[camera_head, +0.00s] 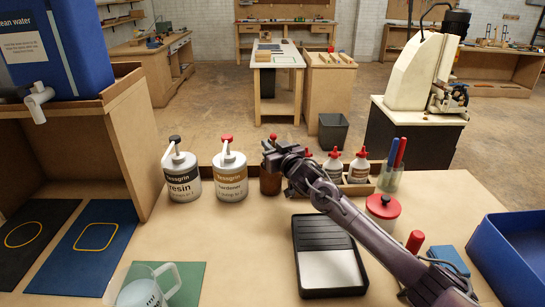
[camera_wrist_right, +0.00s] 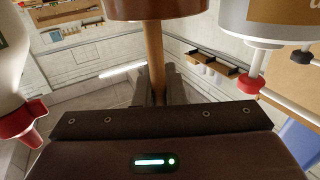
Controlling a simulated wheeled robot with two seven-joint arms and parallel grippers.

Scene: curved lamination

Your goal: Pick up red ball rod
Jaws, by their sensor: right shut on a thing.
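The red ball rod shows as a small red tip (camera_head: 272,136) above my right gripper (camera_head: 274,154) in the head view. In the right wrist view, its wooden shaft (camera_wrist_right: 154,58) runs between the two fingers of my right gripper (camera_wrist_right: 157,88), which is shut on it. The shaft meets a brown jar (camera_wrist_right: 158,8) at the top of that view. The brown jar (camera_head: 270,183) stands on the table below the gripper in the head view. The rod's lower end is hidden. My left gripper is not in view.
Hardener (camera_head: 230,175) and resin (camera_head: 181,175) pump bottles stand left of the jar. Red-capped bottles (camera_head: 333,164) and a pen cup (camera_head: 391,178) stand to the right. A black tray (camera_head: 301,270) and red-lidded jar (camera_head: 383,210) lie near my arm.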

